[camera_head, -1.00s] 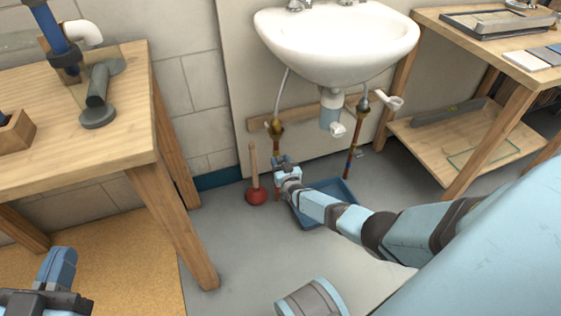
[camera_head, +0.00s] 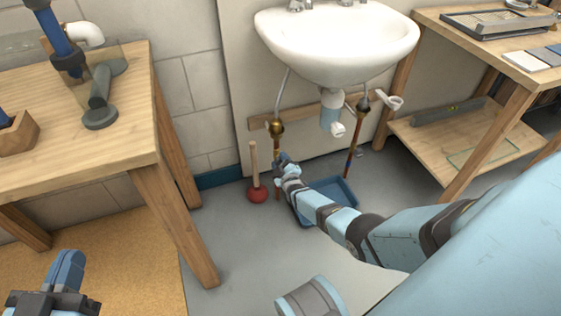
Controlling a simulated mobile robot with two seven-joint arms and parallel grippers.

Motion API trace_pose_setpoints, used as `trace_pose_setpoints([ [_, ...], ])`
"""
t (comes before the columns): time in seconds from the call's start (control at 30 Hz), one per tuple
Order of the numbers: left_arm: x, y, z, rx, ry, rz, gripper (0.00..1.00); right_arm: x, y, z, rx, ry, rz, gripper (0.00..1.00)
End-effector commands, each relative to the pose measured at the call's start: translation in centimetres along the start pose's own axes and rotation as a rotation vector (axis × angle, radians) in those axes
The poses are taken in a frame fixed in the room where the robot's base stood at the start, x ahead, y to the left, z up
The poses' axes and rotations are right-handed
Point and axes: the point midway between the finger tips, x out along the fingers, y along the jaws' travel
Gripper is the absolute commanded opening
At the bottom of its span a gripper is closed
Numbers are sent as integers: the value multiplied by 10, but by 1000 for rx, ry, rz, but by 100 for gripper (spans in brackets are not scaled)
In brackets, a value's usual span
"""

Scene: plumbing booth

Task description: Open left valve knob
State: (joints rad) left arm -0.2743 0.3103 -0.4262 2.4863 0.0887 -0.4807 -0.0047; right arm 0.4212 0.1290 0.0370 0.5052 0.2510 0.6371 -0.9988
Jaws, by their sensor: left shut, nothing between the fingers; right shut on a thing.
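The left pipe (camera_head: 276,146) runs down from a brass fitting (camera_head: 277,128) under the white sink. My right gripper (camera_head: 282,160) reaches in from the right to this pipe, below the brass fitting. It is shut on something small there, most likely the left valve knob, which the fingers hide. The right pipe (camera_head: 349,160) stands free, with small blue and red parts low on it. My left gripper (camera_head: 66,270) is shut and empty at the lower left, away from the sink.
A red plunger (camera_head: 257,192) stands just left of my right gripper. A blue tray (camera_head: 340,190) lies on the floor beneath the pipes. A wooden table (camera_head: 125,142) is at the left and a shelved bench (camera_head: 480,150) at the right. The white sink (camera_head: 335,50) is overhead.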

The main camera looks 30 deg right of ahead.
Motion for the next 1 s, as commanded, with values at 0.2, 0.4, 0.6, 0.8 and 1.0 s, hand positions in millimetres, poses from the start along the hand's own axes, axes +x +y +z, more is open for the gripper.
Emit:
trace_pose_setpoints([
  [0.2,0,0,1,2,0,-1,0,0,0,0,-166,0,1,20],
  [0.4,0,0,2,8,0,0,0,1,0,0,-275,-1,1,20],
  [0.6,0,-1,2,18,1,2,0,1,0,0,-336,0,1,20],
  [0.8,0,-1,1,19,3,2,0,1,0,0,-357,0,1,20],
  [1.0,0,-1,1,18,4,2,0,1,0,0,-358,0,1,20],
])
